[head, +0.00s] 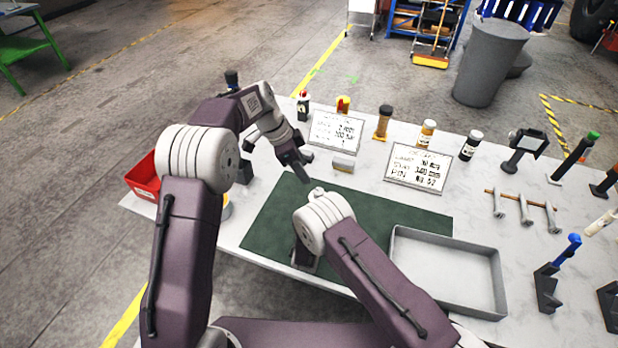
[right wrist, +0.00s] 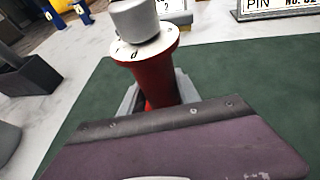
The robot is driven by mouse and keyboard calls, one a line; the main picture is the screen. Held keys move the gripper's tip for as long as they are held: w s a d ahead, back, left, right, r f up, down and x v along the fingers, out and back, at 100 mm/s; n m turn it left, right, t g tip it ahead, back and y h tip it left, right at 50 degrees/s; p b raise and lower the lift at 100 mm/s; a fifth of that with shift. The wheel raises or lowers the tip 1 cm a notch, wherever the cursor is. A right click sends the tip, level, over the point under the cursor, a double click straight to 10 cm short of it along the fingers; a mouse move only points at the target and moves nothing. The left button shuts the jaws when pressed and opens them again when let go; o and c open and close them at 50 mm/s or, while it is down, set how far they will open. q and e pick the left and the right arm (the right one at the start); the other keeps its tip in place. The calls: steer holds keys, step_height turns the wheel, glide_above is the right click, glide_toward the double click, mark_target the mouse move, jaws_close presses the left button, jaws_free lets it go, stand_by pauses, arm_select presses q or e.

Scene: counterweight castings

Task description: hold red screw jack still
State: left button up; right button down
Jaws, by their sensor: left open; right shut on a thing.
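The red screw jack (right wrist: 152,75) stands on the green mat in the right wrist view, with a white marked collar (right wrist: 146,46) and a grey rounded head (right wrist: 134,18) at its top. My right gripper (right wrist: 160,97) is shut on its red body; grey finger parts show beside it, and the purple gripper housing hides its lower part. In the head view my right wrist covers the jack's body. My left gripper (head: 302,166) is open and empty above the back part of the green mat (head: 388,214), apart from the jack.
A grey tray (head: 447,270) lies right of the mat. Two written signs (head: 336,131) (head: 418,168), a small grey block (head: 343,162) and several bottles stand behind it. A red bin (head: 144,178) is at the left edge.

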arm_select(q)
steer(key=shift+a+r, duration=0.15)
steer(key=shift+r, duration=0.1)
arm_select(e)
steer(key=c, duration=0.8)
jaws_free()
